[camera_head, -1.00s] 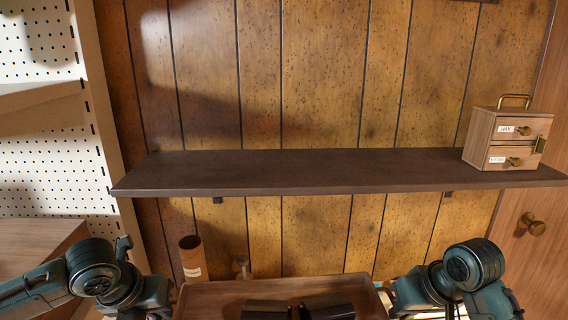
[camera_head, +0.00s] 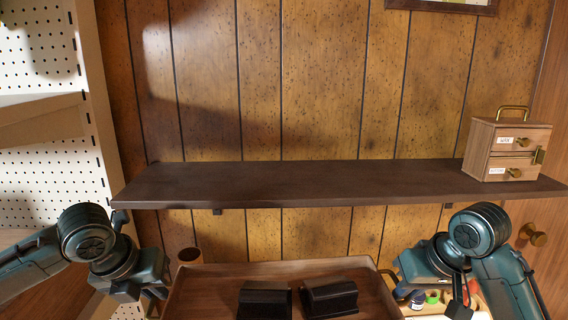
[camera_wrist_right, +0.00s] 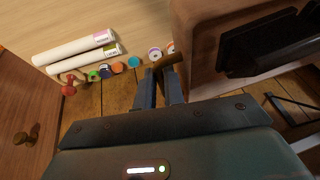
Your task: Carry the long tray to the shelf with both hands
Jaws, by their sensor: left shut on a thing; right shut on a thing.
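The long brown wooden tray (camera_head: 275,269) is low in the head view, below and in front of the dark wall shelf (camera_head: 320,180). Two black blocks (camera_head: 265,299) (camera_head: 330,297) sit in it. My left gripper (camera_head: 160,294) is at the tray's left end; its hold is hidden by the arm. My right gripper (camera_head: 394,282) is at the right end. In the right wrist view, my right gripper's fingers (camera_wrist_right: 162,76) are shut on the tray's brass handle (camera_wrist_right: 171,64), and the tray's end wall (camera_wrist_right: 196,55) is beside them.
A small drawer box (camera_head: 508,150) with a brass handle stands on the shelf's right end; the rest of the shelf is bare. White rolls (camera_wrist_right: 75,48) and several colourful spools (camera_wrist_right: 118,67) lie below right.

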